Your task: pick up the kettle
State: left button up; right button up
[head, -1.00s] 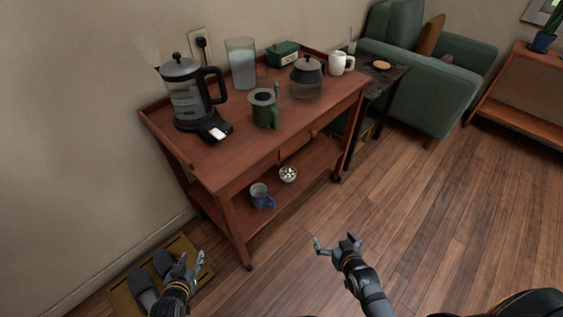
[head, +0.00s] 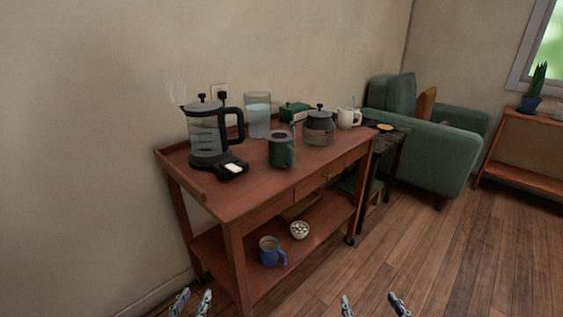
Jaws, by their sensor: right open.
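The kettle (head: 207,137) has a clear body, black lid and black handle. It stands upright on its black base (head: 222,172) at the left end of the cart top, with steam rising above it. My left gripper (head: 192,302) shows only its fingertips at the bottom edge, apart and empty, well below the kettle. My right gripper (head: 372,304) is open and empty at the bottom edge, right of the cart. Neither gripper touches anything in view.
The wooden cart (head: 240,205) also carries a glass pitcher (head: 258,117), a green canister (head: 281,152), a teapot (head: 319,128), a green box (head: 294,111) and a white mug (head: 348,118). A blue mug (head: 270,251) and bowl (head: 299,230) sit below. Floor (head: 420,260) at right is clear.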

aim_at(209, 142)
jog(key=i+j+z, duration=0.15)
jog(key=j+z, duration=0.4)
jog(key=j, duration=0.3)
jog(key=i+j+z, duration=0.1)
jog(key=j+z, duration=0.2)
jog(key=j, duration=0.15)
